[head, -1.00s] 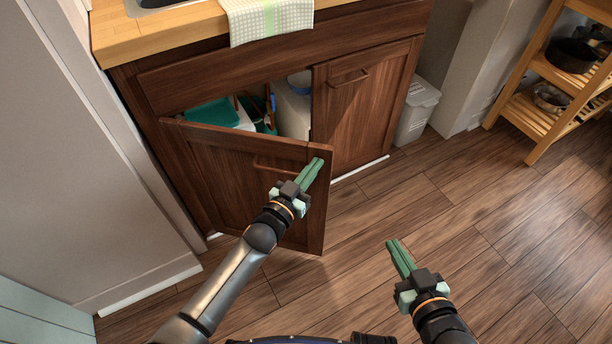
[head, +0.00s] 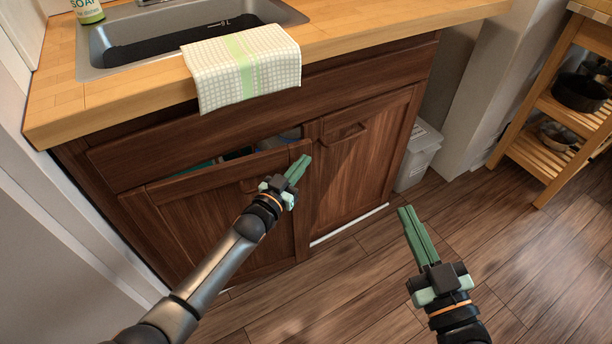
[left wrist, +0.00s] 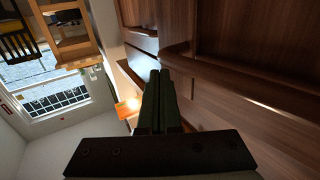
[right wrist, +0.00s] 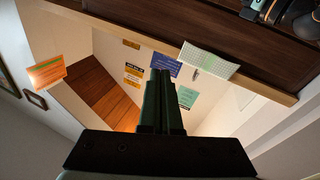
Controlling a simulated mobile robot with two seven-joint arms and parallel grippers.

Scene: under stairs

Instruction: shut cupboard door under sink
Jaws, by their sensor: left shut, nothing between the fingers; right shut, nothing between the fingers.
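The right cupboard door (head: 362,160) is shut. My left gripper (head: 298,168) is shut and empty, in front of the left door's upper free corner; I cannot tell whether it touches. In the left wrist view its fingers (left wrist: 160,85) are together beside brown wood panels. My right gripper (head: 408,215) is shut and empty, over the floor to the right, clear of the doors.
Above is the wooden counter (head: 350,35) with a sink (head: 100,62) and a hanging checked towel (head: 245,72). A light bin (head: 418,158) stands right of the cupboard, and a wooden shelf rack (head: 545,105) at far right. The floor (head: 500,230) between is free.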

